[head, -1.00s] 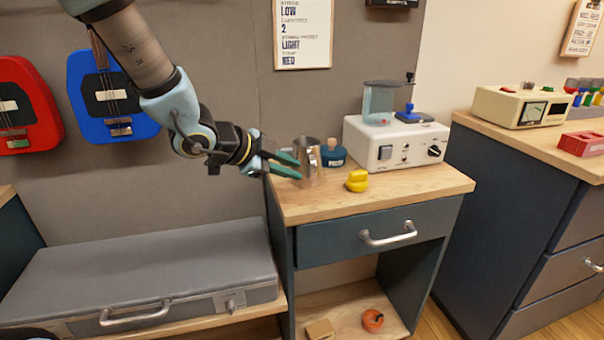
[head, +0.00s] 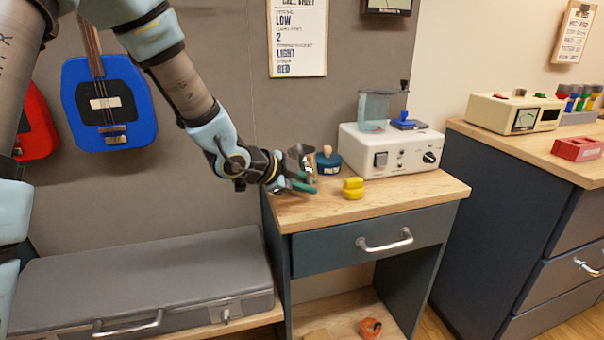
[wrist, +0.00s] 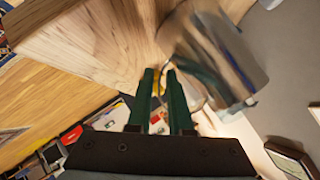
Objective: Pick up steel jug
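The steel jug (head: 309,172) is at the left back of the small wooden-topped desk. In the head view it looks tilted, its dark mouth turned towards the upper left. In the wrist view the jug (wrist: 215,55) is large and blurred, to the right of my right finger. My gripper (head: 300,187) is low against the jug, and its green fingers partly overlap it. In the wrist view my gripper (wrist: 162,75) has a narrow gap between its fingers, with no jug body in it. Contact with the jug and its handle are not clear.
A teal pot (head: 328,162) stands right behind the jug. A yellow object (head: 353,188) is to its right, and a white device (head: 385,150) stands further back. The desk top (head: 400,195) is clear towards the front. A grey case (head: 140,275) lies lower left.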

